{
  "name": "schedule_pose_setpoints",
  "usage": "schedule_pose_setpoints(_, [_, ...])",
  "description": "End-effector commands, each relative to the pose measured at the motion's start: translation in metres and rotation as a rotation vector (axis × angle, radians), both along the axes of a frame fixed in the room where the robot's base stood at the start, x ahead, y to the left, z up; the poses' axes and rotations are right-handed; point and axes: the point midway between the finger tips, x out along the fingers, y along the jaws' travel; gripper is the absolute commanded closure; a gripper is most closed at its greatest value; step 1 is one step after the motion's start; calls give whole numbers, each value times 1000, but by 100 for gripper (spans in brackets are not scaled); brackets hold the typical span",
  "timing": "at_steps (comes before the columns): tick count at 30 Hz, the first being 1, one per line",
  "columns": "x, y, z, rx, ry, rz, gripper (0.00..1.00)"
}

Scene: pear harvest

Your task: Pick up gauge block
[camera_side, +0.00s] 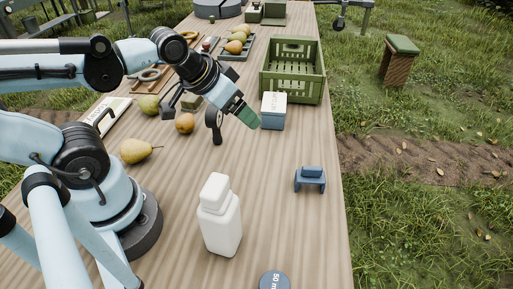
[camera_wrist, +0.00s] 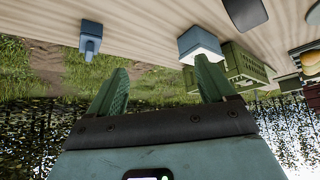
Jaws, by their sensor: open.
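A small blue block (camera_side: 312,171) sits on a dark blue two-legged stand (camera_side: 311,184) on the right side of the table. It looks like the gauge block, though no label on it can be read. A blue shape, apparently the block and stand, shows upper left in the wrist view (camera_wrist: 90,38). My gripper (camera_side: 248,118) is above the table, up and left of the block in the side view and clearly apart from it. Its green fingers are spread and empty in the wrist view (camera_wrist: 162,67).
A blue box with a white top (camera_side: 273,111) stands close beside my gripper. A green crate (camera_side: 293,87) is behind it. A white bottle (camera_side: 220,222) and a round "50 mm" piece (camera_side: 274,281) stand nearer the front. Pears (camera_side: 137,151) lie left. Bare table surrounds the stand.

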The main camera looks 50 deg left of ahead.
Motion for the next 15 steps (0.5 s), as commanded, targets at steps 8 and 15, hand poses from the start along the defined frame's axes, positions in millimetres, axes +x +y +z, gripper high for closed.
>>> schedule_pose_setpoints(8, [2, -44, 1, -92, 102, -11, 17])
schedule_pose_setpoints(15, [-20, -150, -1, -204, 399, 25, 17])
